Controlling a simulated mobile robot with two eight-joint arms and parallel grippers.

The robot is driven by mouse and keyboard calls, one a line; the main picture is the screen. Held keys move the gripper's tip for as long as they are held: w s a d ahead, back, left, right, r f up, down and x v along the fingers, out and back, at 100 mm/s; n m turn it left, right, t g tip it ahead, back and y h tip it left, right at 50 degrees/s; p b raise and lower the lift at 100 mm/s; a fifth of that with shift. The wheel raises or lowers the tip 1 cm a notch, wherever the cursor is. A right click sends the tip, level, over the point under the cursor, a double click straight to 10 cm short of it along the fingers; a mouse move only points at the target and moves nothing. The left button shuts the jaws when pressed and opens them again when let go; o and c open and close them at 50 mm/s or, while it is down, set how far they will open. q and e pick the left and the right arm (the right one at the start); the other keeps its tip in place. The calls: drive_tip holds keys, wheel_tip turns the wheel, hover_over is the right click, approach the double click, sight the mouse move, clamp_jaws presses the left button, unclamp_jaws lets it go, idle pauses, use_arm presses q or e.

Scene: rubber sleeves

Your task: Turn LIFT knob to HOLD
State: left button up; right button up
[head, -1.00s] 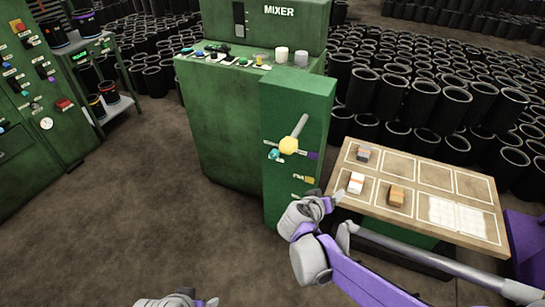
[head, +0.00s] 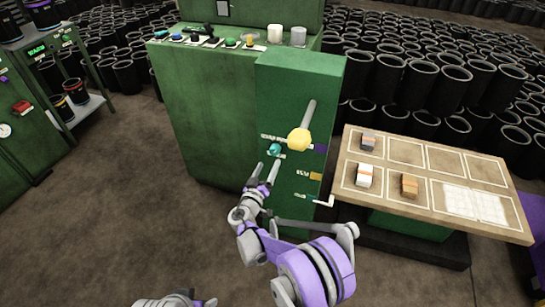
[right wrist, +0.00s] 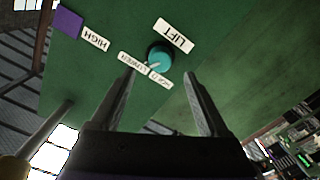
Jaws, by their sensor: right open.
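The teal LIFT knob (head: 274,149) is on the front of the green cabinet (head: 300,85). In the right wrist view the knob (right wrist: 160,54) has a LIFT label and two smaller labels, LOWER and HOLD, beside it. A pale pointer mark shows near these small labels; I cannot tell exactly which it points to. My right gripper (head: 269,170) is open and empty, just below the knob in the head view. In the wrist view the knob lies ahead, between the lines of the fingers (right wrist: 160,76). My left gripper (head: 182,301) is at the bottom edge, mostly cut off.
A yellow hub with a grey lever (head: 299,139) sticks out just above and right of the knob. A board with blocks (head: 430,212) stands at right. The floor at left (head: 110,225) is clear.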

sight(274, 153)
drive_tip(key=x, duration=0.6)
drive_tip(key=shift+b, duration=0.4)
clamp_jaws()
